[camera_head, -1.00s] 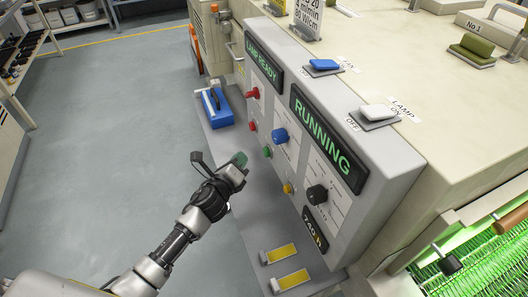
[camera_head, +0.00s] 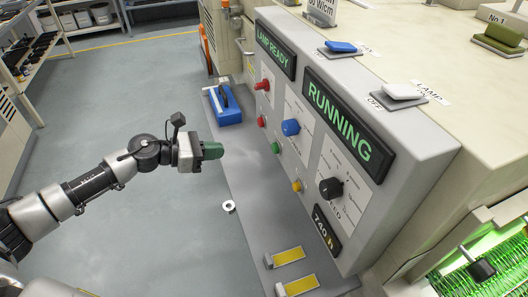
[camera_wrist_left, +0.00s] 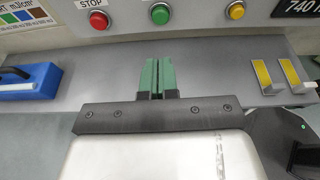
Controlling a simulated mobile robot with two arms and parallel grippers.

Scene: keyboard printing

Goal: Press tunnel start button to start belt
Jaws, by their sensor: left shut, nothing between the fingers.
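The green button (camera_head: 275,147) is on the front of the grey control panel (camera_head: 415,150), with a red button (camera_head: 261,121) beside it. In the left wrist view, the green button (camera_wrist_left: 160,14) sits between a red button labelled STOP (camera_wrist_left: 98,20) and a yellow button (camera_wrist_left: 236,10). My left gripper (camera_head: 214,151) is shut and empty, with green fingers together. It points at the panel, apart from it, to the left of the green button in the head view. In the left wrist view its fingertips (camera_wrist_left: 158,62) are just below the green button. My right gripper is not in view.
The panel displays read LAMP READY (camera_head: 275,50) and RUNNING (camera_head: 340,120). A blue knob (camera_head: 290,127), a black knob (camera_head: 330,188) and a yellow button (camera_head: 297,186) are nearby. A blue case (camera_head: 225,112) and yellow-marked pieces (camera_head: 288,256) rest on the ledge below.

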